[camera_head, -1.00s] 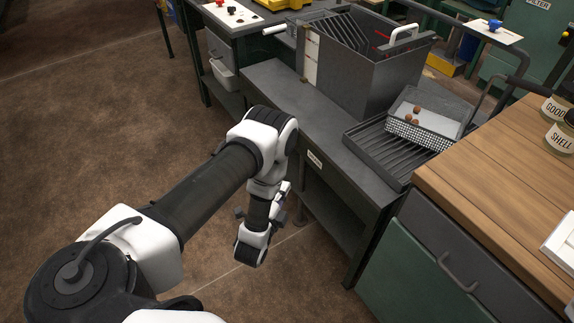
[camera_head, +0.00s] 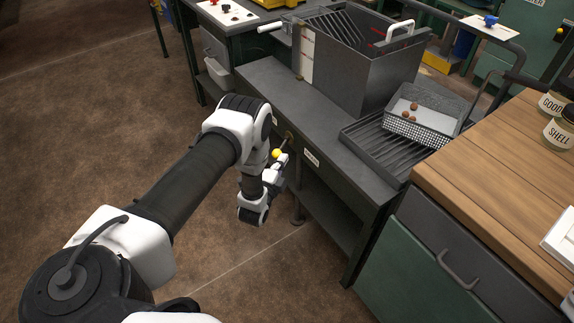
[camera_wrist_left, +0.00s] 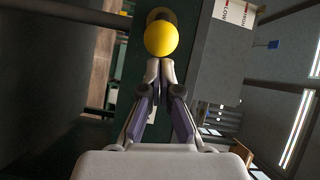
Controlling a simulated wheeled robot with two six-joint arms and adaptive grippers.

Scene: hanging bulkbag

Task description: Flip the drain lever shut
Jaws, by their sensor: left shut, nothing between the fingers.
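The drain lever shows as a yellow ball knob (camera_head: 277,153) on a short shaft at the front face of the dark bench. The shaft runs up and right from the knob to a round brass-coloured fitting on the bench. In the left wrist view the knob (camera_wrist_left: 161,36) sits straight ahead of the fingertips, hiding most of the lever behind it. My left gripper (camera_head: 280,161) is shut and empty, right by the knob; its closed fingertips (camera_wrist_left: 161,66) also show in the wrist view. I cannot tell whether they touch the knob. My right gripper is out of view.
A grey metal tank (camera_head: 362,65) stands on the bench (camera_head: 262,82). Beside it, a wire basket (camera_head: 424,117) with several brown nuts rests on a slatted tray (camera_head: 385,150). A wooden-topped cabinet (camera_head: 490,165) stands at right. The floor left of the bench is clear.

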